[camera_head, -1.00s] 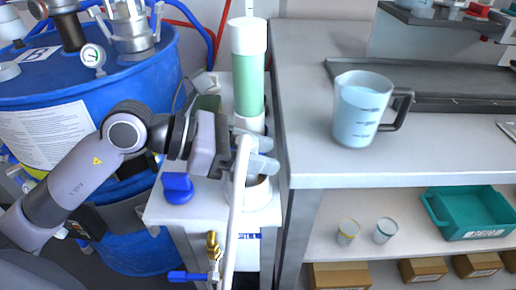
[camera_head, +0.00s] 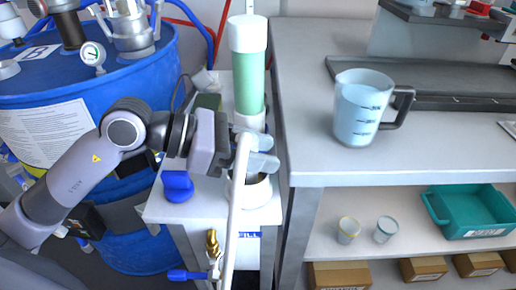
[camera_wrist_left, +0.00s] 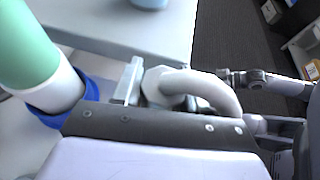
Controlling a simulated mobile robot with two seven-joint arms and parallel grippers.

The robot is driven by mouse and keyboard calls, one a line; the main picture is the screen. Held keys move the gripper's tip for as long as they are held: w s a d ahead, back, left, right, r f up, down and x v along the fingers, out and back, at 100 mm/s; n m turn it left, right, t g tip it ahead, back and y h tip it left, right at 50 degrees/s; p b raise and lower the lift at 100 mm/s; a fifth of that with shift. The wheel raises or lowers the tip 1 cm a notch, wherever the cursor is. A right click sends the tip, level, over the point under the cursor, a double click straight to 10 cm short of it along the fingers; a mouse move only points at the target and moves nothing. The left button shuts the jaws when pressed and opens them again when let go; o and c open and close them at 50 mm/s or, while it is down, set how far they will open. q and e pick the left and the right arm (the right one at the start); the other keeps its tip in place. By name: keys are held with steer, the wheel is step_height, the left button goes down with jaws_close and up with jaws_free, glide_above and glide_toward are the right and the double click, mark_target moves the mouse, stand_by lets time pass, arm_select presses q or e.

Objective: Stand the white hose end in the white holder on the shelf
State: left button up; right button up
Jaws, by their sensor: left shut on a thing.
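The white hose (camera_head: 233,215) hangs down from my left gripper (camera_head: 256,155), which is shut on its end. The hose also shows curving out of the jaws in the left wrist view (camera_wrist_left: 205,85). The white holder (camera_head: 257,192), a round cup with a dark opening, stands on the small shelf (camera_head: 212,203). The gripper is just above and behind the holder's rim; the hose passes in front of its left side. The fingers partly cover the hose end. A grey arm, seemingly my right, with its gripper (camera_wrist_left: 228,74) shows small in the left wrist view; its jaws are unclear.
A green cylinder with white ends (camera_head: 249,80) stands close behind the left gripper. The worktable (camera_head: 400,170) with a jug (camera_head: 362,108) is to the right. A brass fitting (camera_head: 212,243) hangs in front.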

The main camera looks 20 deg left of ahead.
arm_select(q)
steer(key=shift+f+b, duration=0.55)
steer(key=shift+b, duration=0.1)
stand_by(0.5)
steer(key=o, duration=1)
steer(key=shift+b+v, duration=0.9)
steer(key=shift+v, duration=2)
steer(key=b+v, duration=0.2)
steer(key=v, duration=0.3)
steer(key=shift+s+a+f+b, duration=0.1)
steer(key=shift+b, duration=0.2)
